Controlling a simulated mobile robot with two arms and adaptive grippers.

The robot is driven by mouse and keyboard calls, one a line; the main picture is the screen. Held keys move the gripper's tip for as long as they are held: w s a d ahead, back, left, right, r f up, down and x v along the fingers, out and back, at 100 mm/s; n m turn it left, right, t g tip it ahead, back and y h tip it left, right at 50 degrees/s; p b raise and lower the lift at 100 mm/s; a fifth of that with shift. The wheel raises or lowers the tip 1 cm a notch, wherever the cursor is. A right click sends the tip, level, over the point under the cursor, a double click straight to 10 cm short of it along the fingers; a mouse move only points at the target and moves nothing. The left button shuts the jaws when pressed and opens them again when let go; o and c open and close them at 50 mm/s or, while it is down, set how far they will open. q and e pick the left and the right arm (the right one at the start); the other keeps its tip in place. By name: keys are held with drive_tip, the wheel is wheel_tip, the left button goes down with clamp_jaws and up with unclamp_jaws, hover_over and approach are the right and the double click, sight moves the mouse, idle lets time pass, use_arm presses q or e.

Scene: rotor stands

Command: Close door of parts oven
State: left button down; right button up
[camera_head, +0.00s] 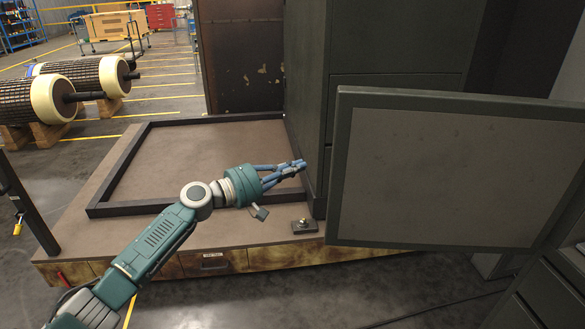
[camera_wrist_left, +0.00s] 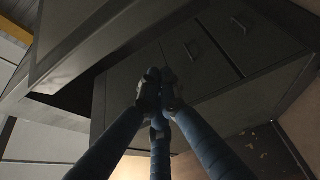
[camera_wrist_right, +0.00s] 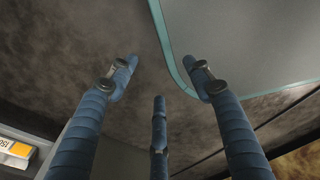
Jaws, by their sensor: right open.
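A large grey panel with a dark green frame, which looks like the parts oven's door (camera_head: 430,170), stands swung out at the right of the head view. The oven's opening is hidden from the head view. My left gripper (camera_head: 302,164) is left of the door's free edge, apart from it, in front of the tall dark grey cabinet. Its fingertips (camera_wrist_left: 160,80) are together in the left wrist view, with nothing seen between them. My right gripper (camera_wrist_right: 165,80) shows only in the right wrist view. Its fingers are spread and empty above a mottled dark floor.
A low brown platform (camera_head: 110,185) with a dark raised frame (camera_head: 165,122) lies below my left arm. A small metal fitting (camera_head: 303,226) sits near its front corner. Grey drawers (camera_head: 550,290) stand at the lower right. Rotors (camera_head: 60,92) rest on wooden blocks at the left.

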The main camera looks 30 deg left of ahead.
use_arm(q)
drive_tip(key=p+x, duration=0.2)
drive_tip(key=x, duration=0.7)
drive_tip(key=shift+s+d+p, duration=0.25)
drive_tip(key=shift+s+p, duration=0.1)
drive_tip(key=shift+s, duration=0.35)
drive_tip(key=shift+s+d+p, duration=0.2)
drive_tip(key=shift+s+p, duration=0.1)
drive_tip(key=shift+s, duration=0.4)
drive_tip(key=shift+s+d+p, duration=0.25)
drive_tip(key=shift+s+p, duration=0.1)
drive_tip(key=shift+s, duration=0.3)
use_arm(e)
drive_tip(key=shift+r, duration=2.15)
